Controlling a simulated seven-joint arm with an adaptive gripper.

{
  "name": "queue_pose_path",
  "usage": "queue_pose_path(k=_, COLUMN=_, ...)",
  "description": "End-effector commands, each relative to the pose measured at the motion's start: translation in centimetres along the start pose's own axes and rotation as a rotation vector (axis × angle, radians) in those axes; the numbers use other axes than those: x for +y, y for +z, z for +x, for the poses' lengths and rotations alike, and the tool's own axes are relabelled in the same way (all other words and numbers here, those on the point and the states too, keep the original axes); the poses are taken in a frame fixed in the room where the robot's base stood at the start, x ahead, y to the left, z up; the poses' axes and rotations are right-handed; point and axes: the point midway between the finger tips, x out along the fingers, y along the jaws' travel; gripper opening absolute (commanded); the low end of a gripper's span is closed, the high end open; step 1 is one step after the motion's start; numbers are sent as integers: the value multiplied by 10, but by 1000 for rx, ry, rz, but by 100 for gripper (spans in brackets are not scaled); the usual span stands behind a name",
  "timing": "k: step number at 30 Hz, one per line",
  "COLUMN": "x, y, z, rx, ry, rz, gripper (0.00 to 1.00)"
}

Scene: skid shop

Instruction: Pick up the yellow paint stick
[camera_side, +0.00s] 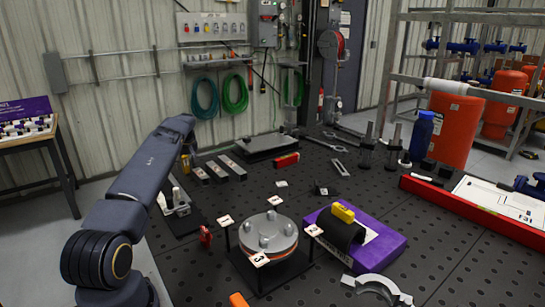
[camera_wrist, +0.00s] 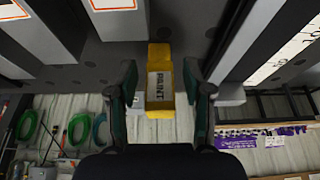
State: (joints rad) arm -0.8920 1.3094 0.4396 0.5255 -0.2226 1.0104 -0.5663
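The yellow paint stick (camera_wrist: 160,62) has a white label reading PAINT. In the wrist view it sits between the two fingers of my gripper (camera_wrist: 161,85), with a visible gap on each side. My gripper is open. In the side view, a small yellow patch (camera_side: 184,161) shows beside the end of my arm, and my gripper (camera_side: 189,158) is mostly hidden there. I cannot tell from the wrist view how far the stick reaches beyond the fingertips.
Grey bars with labels (camera_side: 217,171) lie close to my gripper. A round flange (camera_side: 268,232) stands on the dark perforated table. Another yellow block (camera_side: 343,212) rests on a black saddle on a purple box (camera_side: 385,240). A red tool (camera_side: 287,160) lies farther back.

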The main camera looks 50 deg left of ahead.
Motion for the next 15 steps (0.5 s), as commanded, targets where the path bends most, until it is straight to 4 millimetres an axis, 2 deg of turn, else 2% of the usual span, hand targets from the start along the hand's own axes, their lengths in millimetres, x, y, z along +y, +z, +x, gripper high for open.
queue_pose_path(k=2, x=0, y=0, z=0, rx=0, ry=0, rz=0, gripper=39)
queue_pose_path(k=13, x=0, y=0, z=0, rx=0, ry=0, rz=0, gripper=0)
queue_pose_path(k=15, x=0, y=0, z=0, rx=0, ry=0, rz=0, gripper=0)
